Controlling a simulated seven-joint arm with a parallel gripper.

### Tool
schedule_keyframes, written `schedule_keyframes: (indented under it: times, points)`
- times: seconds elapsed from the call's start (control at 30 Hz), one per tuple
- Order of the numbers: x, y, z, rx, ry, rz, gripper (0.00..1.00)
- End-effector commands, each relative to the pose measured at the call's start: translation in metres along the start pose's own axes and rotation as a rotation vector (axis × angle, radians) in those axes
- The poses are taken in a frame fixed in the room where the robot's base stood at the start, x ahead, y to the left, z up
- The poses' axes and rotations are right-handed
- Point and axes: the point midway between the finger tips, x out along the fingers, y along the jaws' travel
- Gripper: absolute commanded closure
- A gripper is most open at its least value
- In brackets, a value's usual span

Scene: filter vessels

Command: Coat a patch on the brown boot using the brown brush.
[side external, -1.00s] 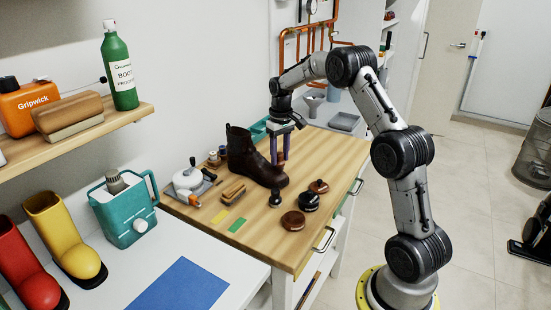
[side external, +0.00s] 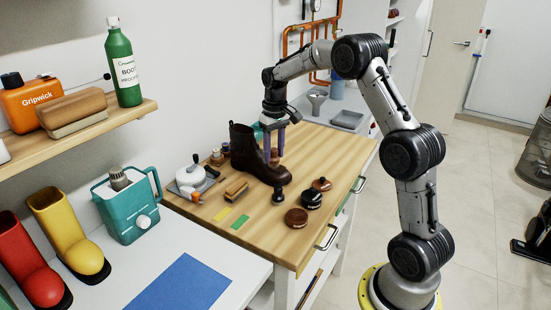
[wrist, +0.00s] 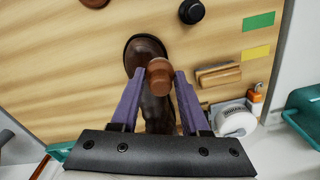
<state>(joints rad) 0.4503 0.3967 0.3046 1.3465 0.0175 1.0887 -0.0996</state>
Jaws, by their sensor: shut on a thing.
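The brown boot (side external: 258,164) stands upright on the wooden bench, its toe pointing to the lower right. My gripper (side external: 275,153) points down over the boot's instep, its purple fingers overlapping the boot in the side view. In the wrist view my gripper (wrist: 158,74) is shut on the brown brush (wrist: 159,72), whose rounded brown handle shows between the fingertips. The boot's dark toe (wrist: 146,50) shows beyond and beneath it. The brush's bristle end is hidden, so I cannot tell whether it touches the leather.
A black dauber (side external: 278,195), a black tin (side external: 311,200) and brown tins (side external: 296,218) (side external: 321,184) stand near the toe. A wooden brush (side external: 236,189), green card (side external: 240,222) and yellow card (side external: 222,213) lie front left. A white-topped device (side external: 192,179) is at left.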

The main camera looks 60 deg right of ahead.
Motion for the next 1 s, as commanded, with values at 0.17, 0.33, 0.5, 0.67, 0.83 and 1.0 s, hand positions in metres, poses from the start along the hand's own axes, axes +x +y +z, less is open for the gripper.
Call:
schedule_keyframes:
  times: [0.17, 0.33, 0.5, 0.67, 0.83, 1.0]
  points:
    - [-0.016, 0.0, -0.001, 0.0, 0.0, 0.0, 0.99]
    - [-0.031, 0.0, 0.0, 0.0, -0.001, 0.0, 0.99]
    - [-0.045, 0.0, -0.001, 0.0, -0.001, 0.0, 0.99]
    - [-0.051, -0.001, 0.0, 0.0, -0.003, 0.0, 0.99]
    - [-0.052, -0.001, 0.0, 0.0, -0.003, 0.0, 0.99]
    - [-0.052, -0.001, 0.0, 0.0, -0.003, 0.0, 0.99]
